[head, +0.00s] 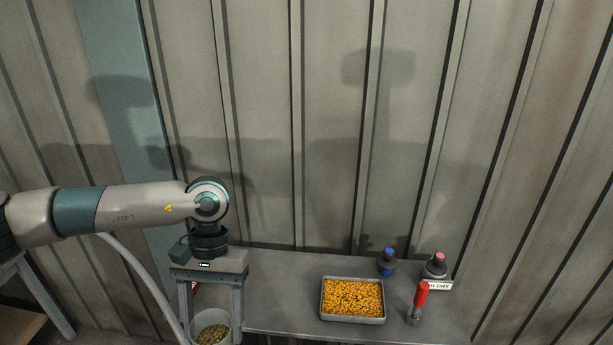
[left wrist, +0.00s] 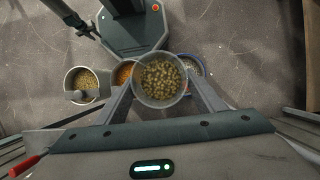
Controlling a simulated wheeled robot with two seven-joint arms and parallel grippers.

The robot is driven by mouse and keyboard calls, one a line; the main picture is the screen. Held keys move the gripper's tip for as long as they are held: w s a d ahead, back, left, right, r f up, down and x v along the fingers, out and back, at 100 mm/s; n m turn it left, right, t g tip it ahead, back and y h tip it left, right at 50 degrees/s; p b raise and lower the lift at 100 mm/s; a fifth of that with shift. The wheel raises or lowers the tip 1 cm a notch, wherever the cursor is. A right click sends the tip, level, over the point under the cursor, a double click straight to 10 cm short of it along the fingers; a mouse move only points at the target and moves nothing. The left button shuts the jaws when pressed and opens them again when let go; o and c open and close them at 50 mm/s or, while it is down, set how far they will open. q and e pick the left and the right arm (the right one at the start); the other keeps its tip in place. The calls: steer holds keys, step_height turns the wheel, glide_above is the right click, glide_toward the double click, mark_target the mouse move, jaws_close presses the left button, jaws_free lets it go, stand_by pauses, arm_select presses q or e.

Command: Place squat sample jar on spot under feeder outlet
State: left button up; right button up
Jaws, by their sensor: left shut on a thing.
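My left gripper (head: 211,320) is at the lower left of the head view, pointing down beside the left end of the grey table. It is shut on a pale, open-topped jar, which I take for the squat sample jar (head: 210,334), filled with greenish-brown pellets. In the left wrist view the jar (left wrist: 160,80) sits upright between the two fingers (left wrist: 160,97), above the floor. I cannot make out a feeder outlet or a marked spot below one. My right gripper is not in view.
A grain bucket (left wrist: 86,85) and others stand on the floor below the jar.

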arm_select(q)
steer(key=w+x, duration=0.1)
steer(key=x, duration=1.3)
steer(key=shift+w+f, duration=0.3)
steer(key=shift+f, duration=0.05)
steer(key=shift+d, duration=0.15)
